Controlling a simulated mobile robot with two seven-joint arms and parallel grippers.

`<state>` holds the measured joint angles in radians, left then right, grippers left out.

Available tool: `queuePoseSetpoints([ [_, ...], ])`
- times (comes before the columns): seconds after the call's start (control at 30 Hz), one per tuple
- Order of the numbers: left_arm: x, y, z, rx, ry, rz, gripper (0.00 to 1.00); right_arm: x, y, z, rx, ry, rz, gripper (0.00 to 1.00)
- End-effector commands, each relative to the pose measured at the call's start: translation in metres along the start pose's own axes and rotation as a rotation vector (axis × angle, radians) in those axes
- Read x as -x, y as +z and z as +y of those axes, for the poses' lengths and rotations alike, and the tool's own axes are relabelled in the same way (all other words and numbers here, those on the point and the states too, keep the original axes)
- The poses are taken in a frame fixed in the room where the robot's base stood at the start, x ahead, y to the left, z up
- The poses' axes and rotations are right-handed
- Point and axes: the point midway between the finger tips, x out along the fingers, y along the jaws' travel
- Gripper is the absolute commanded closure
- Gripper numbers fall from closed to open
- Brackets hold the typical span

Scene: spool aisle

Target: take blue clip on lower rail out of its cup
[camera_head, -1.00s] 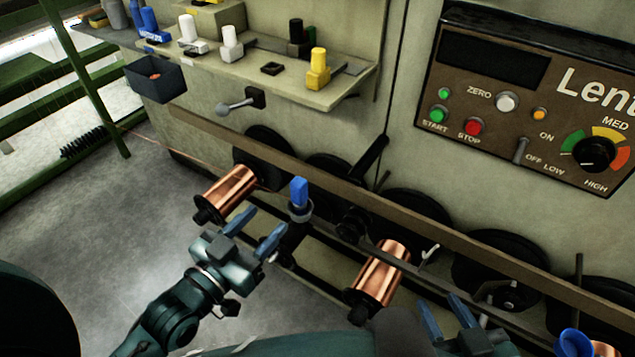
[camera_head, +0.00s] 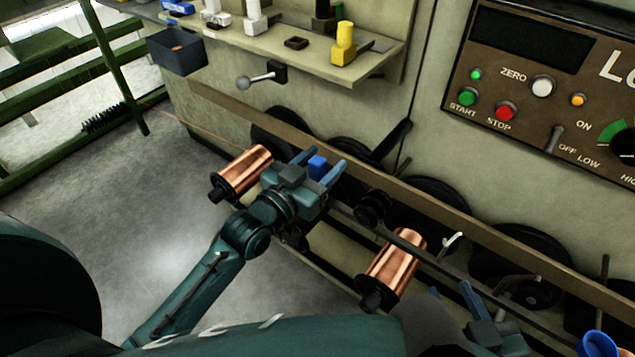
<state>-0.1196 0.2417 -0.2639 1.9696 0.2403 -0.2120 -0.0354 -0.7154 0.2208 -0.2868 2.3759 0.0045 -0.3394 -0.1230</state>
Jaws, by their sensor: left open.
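The blue clip (camera_head: 317,167) shows as a small blue block between the two blue fingers of my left gripper (camera_head: 319,162). The fingers are open, one on each side of it. The clip's lower part and its cup are hidden behind the gripper. The lower rail (camera_head: 420,248) runs down to the right behind the spools. My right gripper (camera_head: 478,302) is at the lower right, away from the clip; its fingers are only partly visible and I cannot tell how far they are apart.
Copper spools stand left (camera_head: 245,172) and right (camera_head: 393,262) of my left gripper, the left one very close. A blue cup-like thing (camera_head: 598,344) is at the bottom right. Above are a shelf (camera_head: 300,58) with a yellow clip (camera_head: 344,44) and a control panel (camera_head: 550,95).

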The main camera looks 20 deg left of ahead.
Motion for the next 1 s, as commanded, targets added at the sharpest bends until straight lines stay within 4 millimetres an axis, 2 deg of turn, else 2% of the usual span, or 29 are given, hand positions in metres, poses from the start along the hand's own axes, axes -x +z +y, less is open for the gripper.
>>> queuePoseSetpoints([
  [0.1, -0.0084, 0.0002, 0.0003, 0.000, 0.000, -0.001, 0.50, -0.0007, -0.0001, 0.0000, 0.004, 0.002, 0.012, 0.64],
  [0.33, -0.0087, -0.0003, 0.0002, 0.000, 0.000, -0.001, 0.51, -0.0006, -0.0008, 0.0000, 0.004, 0.002, 0.014, 0.64],
  [0.9, -0.0084, -0.0002, 0.0001, 0.000, 0.000, -0.001, 0.97, -0.0005, -0.0010, 0.0004, 0.004, 0.002, 0.013, 0.64],
  [1.0, -0.0084, -0.0007, 0.0000, 0.000, 0.000, 0.000, 1.00, -0.0005, -0.0010, 0.0004, 0.004, 0.003, 0.013, 0.64],
])
